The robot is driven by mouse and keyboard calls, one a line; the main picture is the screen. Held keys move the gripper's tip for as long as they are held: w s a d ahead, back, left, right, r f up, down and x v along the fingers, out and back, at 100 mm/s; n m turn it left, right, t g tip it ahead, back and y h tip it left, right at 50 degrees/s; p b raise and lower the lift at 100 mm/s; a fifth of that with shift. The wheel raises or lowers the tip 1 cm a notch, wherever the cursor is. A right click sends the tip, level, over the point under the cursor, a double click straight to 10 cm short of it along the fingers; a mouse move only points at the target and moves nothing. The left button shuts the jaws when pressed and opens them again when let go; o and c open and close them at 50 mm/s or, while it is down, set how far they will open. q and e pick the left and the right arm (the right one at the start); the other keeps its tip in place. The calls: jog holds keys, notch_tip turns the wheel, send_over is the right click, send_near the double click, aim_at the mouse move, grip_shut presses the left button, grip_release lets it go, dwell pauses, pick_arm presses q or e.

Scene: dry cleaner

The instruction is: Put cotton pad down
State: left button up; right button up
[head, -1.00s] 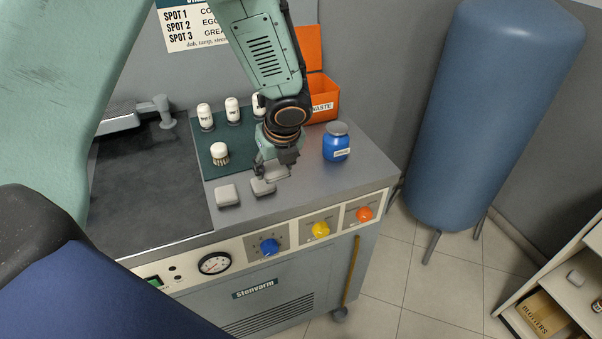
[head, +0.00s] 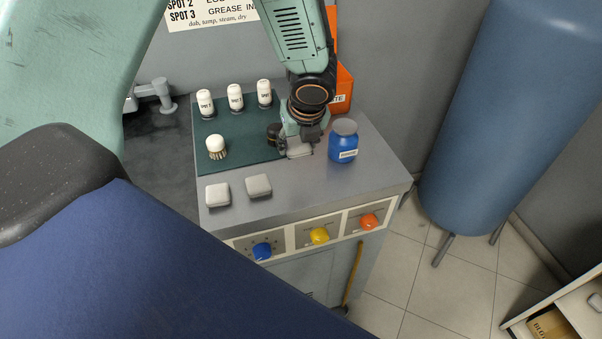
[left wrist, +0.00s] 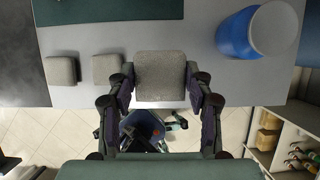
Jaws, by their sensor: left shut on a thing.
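My left gripper (head: 299,146) is shut on a light grey cotton pad (head: 300,151) near the front edge of the dark green mat (head: 245,156). The held pad (left wrist: 160,76) lies between both fingers in the left wrist view; whether it touches the counter is not clear. Two similar pads, a left one (head: 217,194) and a right one (head: 258,186), lie side by side on the grey counter (head: 320,190). They also show left of my gripper in the left wrist view, the left one (left wrist: 61,70) and the right one (left wrist: 107,69). My right gripper is not in view.
A blue jar (head: 343,145) with a grey lid stands close right of my gripper. Three white bottles (head: 235,97) and a white-topped brush (head: 216,146) stand on the mat. An orange waste bin (head: 342,85) is behind. Bare counter lies in front of the jar.

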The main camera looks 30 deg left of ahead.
pick_arm(q)
jog(key=b, duration=0.2)
send_over(296, 177)
jog(key=s, duration=0.1)
jog(key=f, duration=0.3)
jog(key=d+f, duration=0.1)
jog(key=f, duration=0.1)
jog(key=shift+d+f, duration=0.15)
jog(key=shift+f, duration=0.55)
notch_tip(296, 177, down, 2)
jog(key=shift+s+f+b, duration=0.1)
jog(key=shift+s+b, duration=0.05)
jog(key=shift+b, duration=0.35)
jog(key=shift+f, duration=0.3)
jog(key=shift+a, duration=0.2)
jog(key=shift+w, duration=0.2)
